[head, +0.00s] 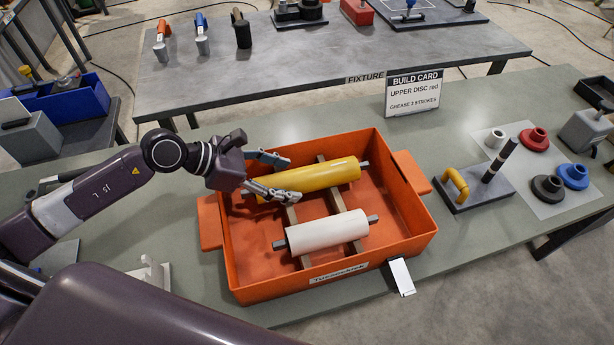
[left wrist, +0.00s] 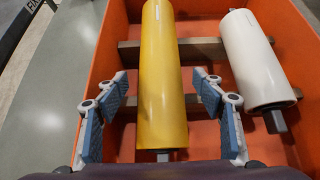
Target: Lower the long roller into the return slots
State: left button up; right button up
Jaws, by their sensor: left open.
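The long yellow roller (head: 320,174) lies across wooden slats (head: 322,207) in an orange tote (head: 262,289), with a metal shaft stub at its ends. It also shows in the left wrist view (left wrist: 163,60), running away from me. My left gripper (head: 291,178) is open over the roller's left part. In the left wrist view its fingers stand on either side of the roller, with gaps showing, so it is not clamped. I cannot make out which part is the return slots. My right gripper is not in view.
A shorter white roller (head: 327,232) lies beside the yellow one in the tote. A grey bracket (head: 152,272) stands left of the tote.

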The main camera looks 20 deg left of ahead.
aim_at(298, 174)
pick_arm(q)
jog(key=shift+w+d+r, duration=0.1)
jog(key=shift+w+d, duration=0.1)
jog(key=shift+d, duration=0.1)
jog(key=shift+w+d+r+p, duration=0.1)
jog(key=shift+w+d+p, duration=0.6)
jog(key=shift+d, duration=0.35)
jog(key=shift+x, duration=1.1)
jog(key=shift+w+d+f, duration=0.1)
jog(key=shift+f, duration=0.35)
grip_shut()
jog(key=shift+w+r, duration=0.2)
jog(key=shift+r, duration=0.15)
